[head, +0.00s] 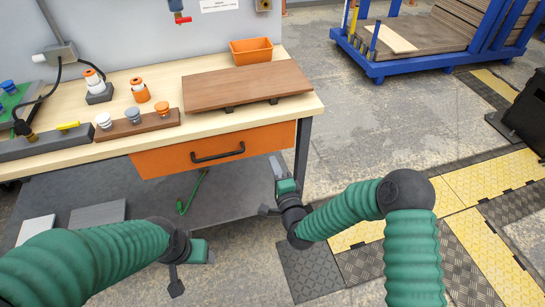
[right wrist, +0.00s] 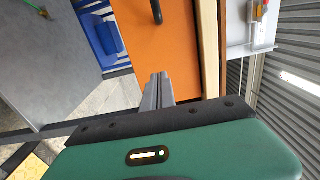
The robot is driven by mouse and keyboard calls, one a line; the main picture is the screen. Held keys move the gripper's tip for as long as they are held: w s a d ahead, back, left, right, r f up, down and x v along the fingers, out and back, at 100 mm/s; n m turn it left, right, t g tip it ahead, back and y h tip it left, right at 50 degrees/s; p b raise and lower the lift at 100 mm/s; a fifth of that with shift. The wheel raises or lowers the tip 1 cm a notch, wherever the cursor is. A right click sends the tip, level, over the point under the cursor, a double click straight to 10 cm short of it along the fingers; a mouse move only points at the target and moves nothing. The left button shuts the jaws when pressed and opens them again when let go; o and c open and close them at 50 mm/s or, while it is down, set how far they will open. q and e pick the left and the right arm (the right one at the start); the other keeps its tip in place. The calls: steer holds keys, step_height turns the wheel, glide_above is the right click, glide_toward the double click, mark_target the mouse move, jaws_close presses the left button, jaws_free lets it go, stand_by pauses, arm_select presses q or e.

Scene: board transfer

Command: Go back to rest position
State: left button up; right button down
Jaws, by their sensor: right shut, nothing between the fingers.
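My right gripper (head: 275,162) is in front of the workbench's right end, below the tabletop and to the right of the orange drawer. Its fingers are shut with nothing between them. In the right wrist view the closed fingers (right wrist: 157,91) point toward the orange drawer front (right wrist: 160,45), and I cannot tell the gap to it. My left gripper (head: 199,251) is low in front of the bench, near the lower shelf. Its fingers do not show clearly. A brown board (head: 247,84) lies on the right part of the tabletop, on dark supports, away from both grippers.
The workbench (head: 227,118) also carries an orange bin (head: 251,51) and several small fittings. Its orange drawer (head: 212,149) has a black handle and looks closed. A blue cart (head: 410,58) with a pale board (head: 389,37) stands at the back right. Open floor lies between.

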steer(key=s+d+n+g+h, duration=0.3)
steer(key=s+d+n+g, duration=0.5)
steer(key=s, duration=0.6)
steer(key=s+d+n+g+h, duration=0.2)
steer(key=s+d+n+g, duration=0.45)
steer(key=s+d, duration=0.65)
arm_select(q)
steer(key=w+p+v, duration=0.2)
steer(key=p+v, duration=0.7)
steer(key=p, duration=0.1)
steer(key=w+r+p+v, duration=0.1)
steer(key=w+p+v, duration=0.1)
steer(key=p+v, duration=0.8)
steer(key=shift+a+r, duration=0.3)
steer(key=shift+a, duration=0.05)
arm_select(e)
steer(key=w+a+v, duration=0.1)
steer(key=v, duration=0.8)
steer(key=w+a+v, duration=0.1)
steer(key=v, duration=0.9)
steer(key=shift+w+a+r, duration=0.2)
steer(key=shift+a+r, duration=0.1)
arm_select(q)
steer(key=shift+w, duration=0.2)
